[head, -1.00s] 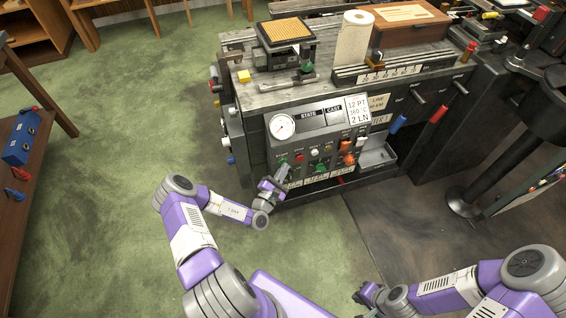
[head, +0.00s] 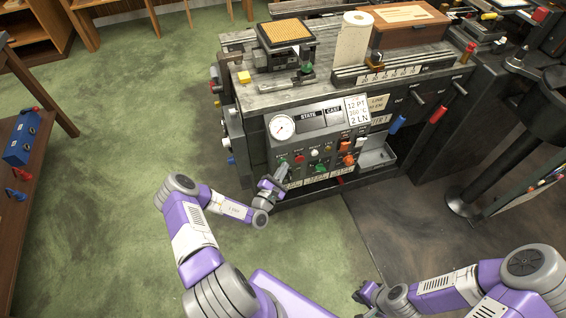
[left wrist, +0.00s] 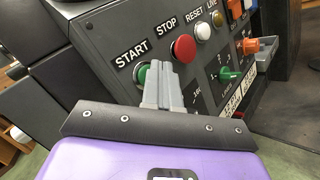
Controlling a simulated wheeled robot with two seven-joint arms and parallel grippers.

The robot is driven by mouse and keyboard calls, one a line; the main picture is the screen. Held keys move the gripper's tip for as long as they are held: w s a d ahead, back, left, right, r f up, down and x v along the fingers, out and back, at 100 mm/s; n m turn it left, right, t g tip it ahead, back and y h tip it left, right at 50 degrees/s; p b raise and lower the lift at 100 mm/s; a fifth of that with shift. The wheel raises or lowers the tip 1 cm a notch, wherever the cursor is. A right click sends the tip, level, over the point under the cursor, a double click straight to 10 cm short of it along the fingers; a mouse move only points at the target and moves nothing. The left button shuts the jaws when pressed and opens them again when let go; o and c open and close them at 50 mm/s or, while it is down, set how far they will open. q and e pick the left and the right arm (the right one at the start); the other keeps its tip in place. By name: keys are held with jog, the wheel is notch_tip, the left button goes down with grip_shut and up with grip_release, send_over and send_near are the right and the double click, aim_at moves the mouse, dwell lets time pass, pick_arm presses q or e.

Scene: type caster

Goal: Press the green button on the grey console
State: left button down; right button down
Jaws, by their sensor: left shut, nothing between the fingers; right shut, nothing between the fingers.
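The grey console (head: 340,120) stands in front of me with a dial, labels and coloured controls. Its green button under START (left wrist: 141,73) is partly covered by my fingers in the left wrist view. A red STOP button (left wrist: 183,47) sits to its right. My left gripper (left wrist: 161,68) is shut and empty, its tips at the green button's right edge; I cannot tell whether they touch it. In the head view my left gripper (head: 282,174) is at the panel's lower left. My right gripper (head: 362,293) is shut and empty, low and away from the console.
A white RESET button (left wrist: 204,31), a green rotary knob (left wrist: 229,75) and orange controls (head: 346,147) sit further right on the panel. A grey tray (head: 377,156) juts out at the panel's right. Green floor lies open to the left.

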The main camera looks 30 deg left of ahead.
pick_arm(q)
jog(key=shift+s+d, duration=0.15)
jog(key=shift+s, duration=0.1)
jog(key=s+d+p, duration=0.3)
jog(key=s+d, duration=0.1)
jog(key=shift+d+p, duration=0.3)
jog(key=shift+d, duration=0.05)
jog(key=shift+w, duration=0.1)
dwell(0.8)
